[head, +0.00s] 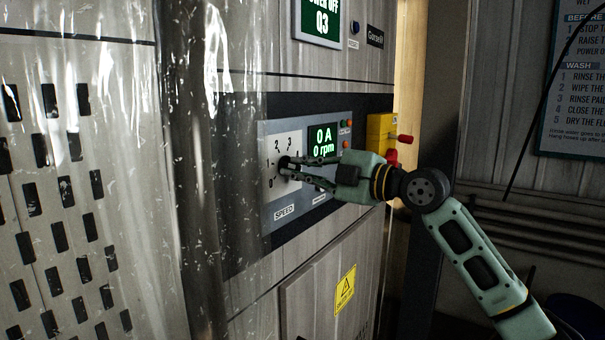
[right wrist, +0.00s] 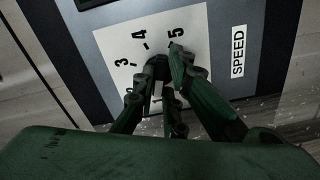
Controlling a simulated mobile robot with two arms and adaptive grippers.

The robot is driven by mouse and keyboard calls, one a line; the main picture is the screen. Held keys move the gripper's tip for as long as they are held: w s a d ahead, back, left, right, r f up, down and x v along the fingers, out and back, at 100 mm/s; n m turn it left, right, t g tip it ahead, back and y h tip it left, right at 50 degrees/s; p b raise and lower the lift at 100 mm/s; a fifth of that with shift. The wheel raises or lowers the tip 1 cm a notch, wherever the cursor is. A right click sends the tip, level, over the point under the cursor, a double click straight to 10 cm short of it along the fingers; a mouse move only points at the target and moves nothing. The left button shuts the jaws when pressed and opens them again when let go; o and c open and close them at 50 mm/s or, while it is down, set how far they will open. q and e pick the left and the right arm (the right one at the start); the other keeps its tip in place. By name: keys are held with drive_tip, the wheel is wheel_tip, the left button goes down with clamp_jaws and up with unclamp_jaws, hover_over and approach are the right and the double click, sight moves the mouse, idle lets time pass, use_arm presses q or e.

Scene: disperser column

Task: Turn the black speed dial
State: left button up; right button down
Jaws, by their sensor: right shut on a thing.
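The black speed dial (head: 285,166) sits on a white numbered plate (head: 278,148) above a "SPEED" label on the cabinet front. My right gripper (head: 290,167) reaches in from the right and is shut on the dial. In the right wrist view my right gripper's fingers (right wrist: 163,70) are around the dial (right wrist: 158,88), which they mostly hide. The plate (right wrist: 187,22) there shows the numbers 3, 4 and 5. The dial's pointer direction cannot be told. My left gripper is not in view.
A green display (head: 323,141) reading 0 A and 0 rpm is just right of the dial, with small buttons beside it. A yellow box (head: 381,132) with red handles stands out right of the panel, close to my right arm. A perforated panel (head: 70,200) is at left.

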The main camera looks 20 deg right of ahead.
drive_tip(key=n+b, duration=0.1)
drive_tip(key=n, duration=0.4)
drive_tip(key=shift+f+n, duration=0.15)
drive_tip(key=shift+n, duration=0.15)
drive_tip(key=n, duration=0.5)
drive_tip(key=shift+b, duration=0.3)
drive_tip(key=shift+n, duration=0.3)
drive_tip(key=c, duration=1.8)
unclamp_jaws()
drive_tip(key=shift+r, duration=0.2)
drive_tip(key=shift+s, duration=0.1)
drive_tip(key=v, duration=1.2)
